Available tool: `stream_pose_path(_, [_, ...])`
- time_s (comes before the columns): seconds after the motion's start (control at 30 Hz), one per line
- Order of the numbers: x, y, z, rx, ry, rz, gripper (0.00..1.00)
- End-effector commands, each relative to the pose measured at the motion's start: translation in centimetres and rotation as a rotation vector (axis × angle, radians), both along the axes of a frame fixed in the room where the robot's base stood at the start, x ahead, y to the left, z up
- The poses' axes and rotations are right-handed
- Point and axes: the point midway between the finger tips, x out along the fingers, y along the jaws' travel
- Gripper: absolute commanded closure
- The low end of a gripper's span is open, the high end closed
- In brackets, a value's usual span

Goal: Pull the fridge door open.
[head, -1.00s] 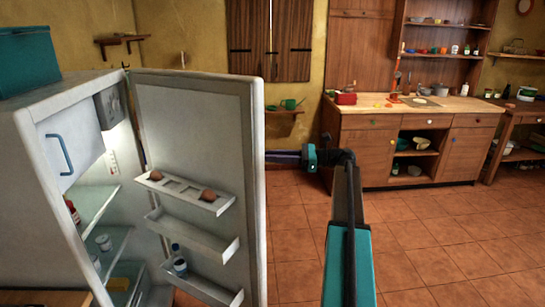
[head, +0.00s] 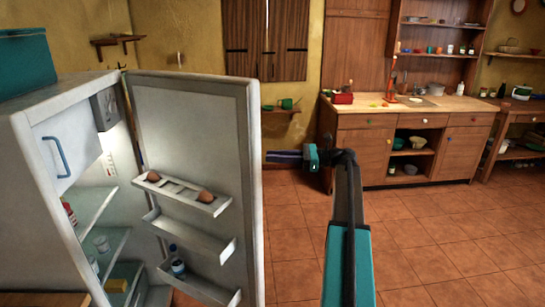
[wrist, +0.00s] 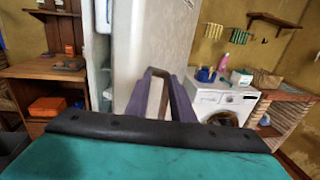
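The white fridge (head: 30,140) stands at the left of the head view with its door (head: 195,110) swung wide open. Its lit inside and the door's shelves face me. My gripper (head: 276,156) is just right of the door's free edge, pointing left, with a narrow gap in the picture. In the wrist view the purple fingers of my gripper (wrist: 159,78) are in front of the door's pale face (wrist: 178,35). A pale patch shows between the fingers, and their tips look dark. I cannot tell whether they touch anything. The door's handle is not clearly seen.
A wooden counter (head: 350,108) stands at the back right, with open tiled floor (head: 440,240) in front. The wrist view shows a washing machine (wrist: 222,103) at right and a wooden table (wrist: 48,70) at left. A teal box (head: 25,62) sits on the fridge.

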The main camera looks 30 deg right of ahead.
Motion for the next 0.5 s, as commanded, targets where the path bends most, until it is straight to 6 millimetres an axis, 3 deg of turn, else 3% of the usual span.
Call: stream_pose_path(0.5, [-0.1, -2.5, 0.1, 0.000, 0.000, -0.001, 0.78])
